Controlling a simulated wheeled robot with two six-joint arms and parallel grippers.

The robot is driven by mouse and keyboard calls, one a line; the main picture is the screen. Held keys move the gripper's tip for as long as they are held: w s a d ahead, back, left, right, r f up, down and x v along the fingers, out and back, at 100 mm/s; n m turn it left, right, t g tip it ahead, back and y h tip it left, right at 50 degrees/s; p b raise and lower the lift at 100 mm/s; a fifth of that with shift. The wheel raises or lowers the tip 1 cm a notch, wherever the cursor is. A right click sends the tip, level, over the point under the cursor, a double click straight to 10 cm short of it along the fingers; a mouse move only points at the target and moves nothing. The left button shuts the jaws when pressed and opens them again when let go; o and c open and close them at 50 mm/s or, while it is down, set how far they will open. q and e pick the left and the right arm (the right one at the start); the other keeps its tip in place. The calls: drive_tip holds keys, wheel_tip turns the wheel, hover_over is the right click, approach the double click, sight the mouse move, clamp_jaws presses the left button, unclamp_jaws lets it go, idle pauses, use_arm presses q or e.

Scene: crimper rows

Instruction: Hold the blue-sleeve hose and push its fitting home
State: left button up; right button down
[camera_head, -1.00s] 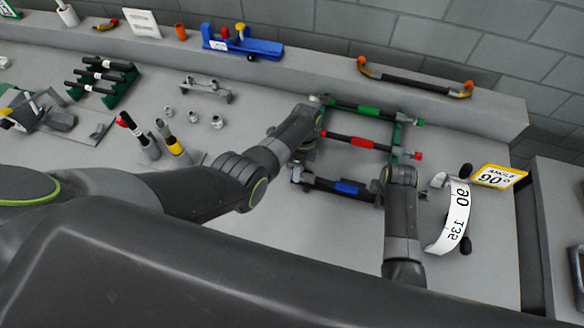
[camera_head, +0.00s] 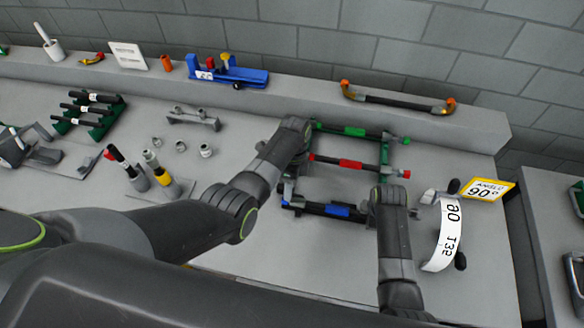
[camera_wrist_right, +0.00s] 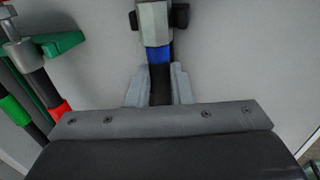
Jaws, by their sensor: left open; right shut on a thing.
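The blue-sleeve hose is black with a blue sleeve (camera_head: 339,211) and lies at the near side of the green rack (camera_head: 386,160). My right gripper (camera_wrist_right: 157,88) is shut on it. In the right wrist view, a blue band (camera_wrist_right: 158,55) and a grey metal fitting (camera_wrist_right: 153,24) show just beyond the fingers. Whether the fitting is fully seated I cannot tell. In the head view my right arm hides the grip. My left gripper (camera_head: 289,186) is open near the hose's left end, partly hidden by its own wrist.
Green-sleeve (camera_head: 355,132) and red-sleeve (camera_head: 350,165) hoses lie across the rack behind. A white angle gauge (camera_head: 443,238) and a yellow-edged sign (camera_head: 487,190) stand to the right. Loose fittings (camera_head: 206,150) and upright tools (camera_head: 160,172) stand left. The bench in front is clear.

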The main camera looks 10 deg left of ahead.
use_arm(q)
drive_tip(key=v, duration=0.7)
drive_tip(key=shift+r, duration=0.4)
drive_tip(key=shift+w, duration=0.15)
use_arm(e)
drive_tip(key=c, duration=1.2)
unclamp_jaws()
